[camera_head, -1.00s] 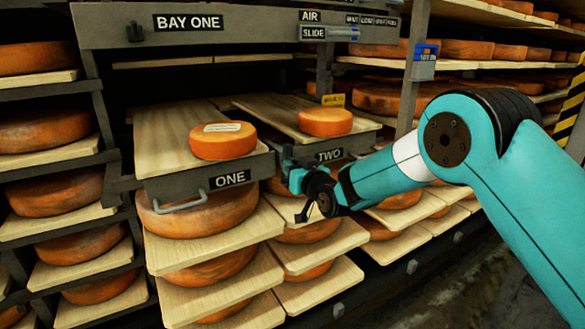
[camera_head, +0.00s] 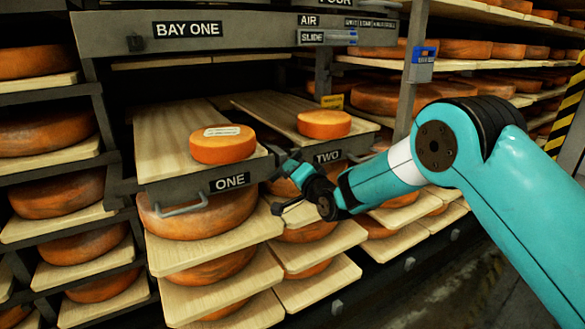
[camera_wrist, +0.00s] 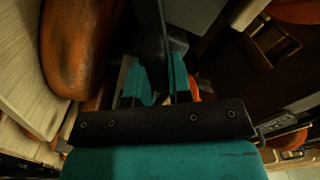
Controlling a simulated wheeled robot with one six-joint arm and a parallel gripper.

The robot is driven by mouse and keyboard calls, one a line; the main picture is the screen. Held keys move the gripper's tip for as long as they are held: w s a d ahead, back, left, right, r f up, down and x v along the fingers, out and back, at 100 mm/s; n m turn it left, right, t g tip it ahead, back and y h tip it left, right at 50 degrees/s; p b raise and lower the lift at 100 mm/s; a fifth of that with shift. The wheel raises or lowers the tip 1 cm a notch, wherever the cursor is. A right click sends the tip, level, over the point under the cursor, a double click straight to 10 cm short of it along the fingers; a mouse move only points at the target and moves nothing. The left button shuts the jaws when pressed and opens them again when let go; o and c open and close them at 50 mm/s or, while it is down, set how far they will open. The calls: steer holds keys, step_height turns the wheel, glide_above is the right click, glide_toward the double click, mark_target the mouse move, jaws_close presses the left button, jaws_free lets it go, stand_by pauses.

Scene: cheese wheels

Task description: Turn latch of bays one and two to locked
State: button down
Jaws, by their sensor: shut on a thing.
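The tray of bay one (camera_head: 150,150), with a grey front marked ONE (camera_head: 230,182) and a loop handle (camera_head: 182,207), stands out from the rack. The tray of bay two (camera_head: 262,103), marked TWO (camera_head: 328,156), is to its right. My gripper (camera_head: 290,166) is between the two fronts, by the right end of front ONE. In the wrist view the teal fingers (camera_wrist: 158,85) are shut on a dark bar (camera_wrist: 152,40), which looks like a latch. My gripper partly hides it, so its exact angle is unclear.
An orange cheese wheel (camera_head: 222,145) with a paper label sits on tray one, another (camera_head: 324,125) on tray two. Larger wheels on boards fill the shelves below. A post with a blue and grey box (camera_head: 422,62) stands at right. The floor at lower right is clear.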

steer(key=m+p, duration=0.2)
steer(key=m, duration=0.4)
steer(key=shift+f, duration=0.2)
steer(key=shift+m, duration=0.4)
steer(key=c, duration=1)
jaws_free()
steer(key=shift+c, duration=0.2)
steer(key=shift+s+d, duration=0.1)
steer(key=b+v, duration=0.5)
steer(key=v, duration=1.2)
steer(key=shift+s+d, duration=0.1)
steer(key=shift+s, duration=0.05)
